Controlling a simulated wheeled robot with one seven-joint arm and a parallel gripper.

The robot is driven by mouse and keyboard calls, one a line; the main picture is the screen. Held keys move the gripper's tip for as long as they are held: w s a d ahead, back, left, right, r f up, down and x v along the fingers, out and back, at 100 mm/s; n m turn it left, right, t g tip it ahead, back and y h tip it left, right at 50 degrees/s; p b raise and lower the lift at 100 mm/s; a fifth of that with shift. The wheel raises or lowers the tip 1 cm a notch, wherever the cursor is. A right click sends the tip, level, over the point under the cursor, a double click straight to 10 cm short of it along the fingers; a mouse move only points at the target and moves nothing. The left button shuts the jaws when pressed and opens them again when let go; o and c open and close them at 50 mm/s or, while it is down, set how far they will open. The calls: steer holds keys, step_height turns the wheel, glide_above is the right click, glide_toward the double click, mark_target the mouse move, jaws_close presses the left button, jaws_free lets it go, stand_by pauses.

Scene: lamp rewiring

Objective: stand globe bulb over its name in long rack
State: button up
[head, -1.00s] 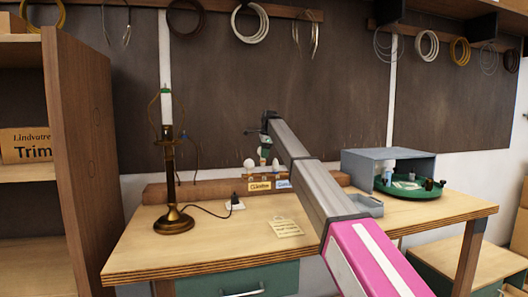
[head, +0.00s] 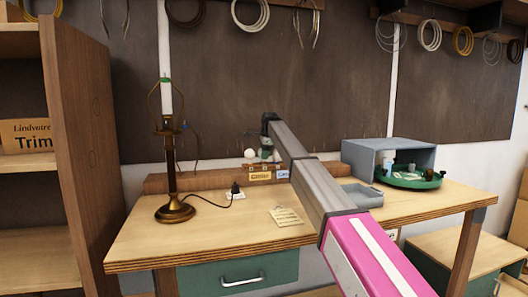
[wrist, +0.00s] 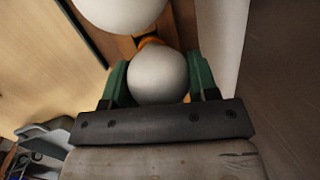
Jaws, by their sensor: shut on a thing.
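In the wrist view my gripper (wrist: 158,85) is shut on a round white globe bulb (wrist: 158,70), one green finger on each side. A second round white bulb (wrist: 120,8) is close beside it, cut off by the top edge. In the head view my gripper (head: 266,150) is low over the right part of the long wooden rack (head: 205,180). The other white bulb (head: 250,153) stands on the rack left of it. Name cards (head: 260,176) are on the rack's front; their small print is hard to read. The held bulb's base and its contact with the rack are hidden.
A brass lamp (head: 171,180) stands left on the workbench (head: 240,230), its cord running to a plug (head: 235,190). A paper tag (head: 286,216) lies in front. At right are a grey tray (head: 360,196), an open grey box (head: 385,155) and a round green tray (head: 410,182).

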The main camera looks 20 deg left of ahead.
steer(key=shift+f, duration=0.3)
stand_by(0.8)
steer(key=o, duration=1)
